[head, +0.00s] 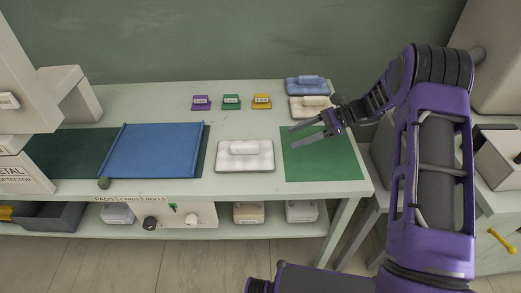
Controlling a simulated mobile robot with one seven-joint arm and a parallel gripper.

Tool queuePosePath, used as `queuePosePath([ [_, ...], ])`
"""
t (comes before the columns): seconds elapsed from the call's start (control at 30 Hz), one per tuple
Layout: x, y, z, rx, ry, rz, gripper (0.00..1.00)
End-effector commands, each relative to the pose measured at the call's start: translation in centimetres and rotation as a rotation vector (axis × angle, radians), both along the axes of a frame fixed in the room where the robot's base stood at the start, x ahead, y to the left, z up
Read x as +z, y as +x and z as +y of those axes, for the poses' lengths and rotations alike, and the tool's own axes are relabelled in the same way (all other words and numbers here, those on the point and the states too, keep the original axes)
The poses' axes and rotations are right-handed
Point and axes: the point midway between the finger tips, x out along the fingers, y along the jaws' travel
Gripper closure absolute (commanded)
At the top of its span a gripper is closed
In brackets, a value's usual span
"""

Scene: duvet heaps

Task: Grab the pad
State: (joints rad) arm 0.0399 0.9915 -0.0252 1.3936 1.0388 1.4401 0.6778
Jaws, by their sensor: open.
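A white quilted pad (231,162) lies on the middle of the pale table, with a smaller white roll-like piece (250,147) on top of it. A blue pad (305,91) and a cream pad (298,113), each with a similar piece on top, lie at the back right. Which of these is the task's pad I cannot tell. My gripper (292,137) is open and empty, with its fingers pointing left above the green mat (330,166). It is to the right of the white pad and apart from it.
Purple (202,102), green (231,102) and yellow (262,101) cards stand at the back. The shelf below holds several items.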

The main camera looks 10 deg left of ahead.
Motion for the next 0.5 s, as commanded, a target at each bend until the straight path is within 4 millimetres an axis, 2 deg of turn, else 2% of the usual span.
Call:
queuePosePath([
  [0.1, 0.7, 0.2, 0.5, -0.035, 0.094, 0.052, 0.35],
  [0.23, 0.6, 0.0, 2.0, -0.04, 0.122, 0.067, 0.35],
  [0.5, -1.5, -1.4, 7.3, -0.037, 0.115, 0.066, 0.35],
])
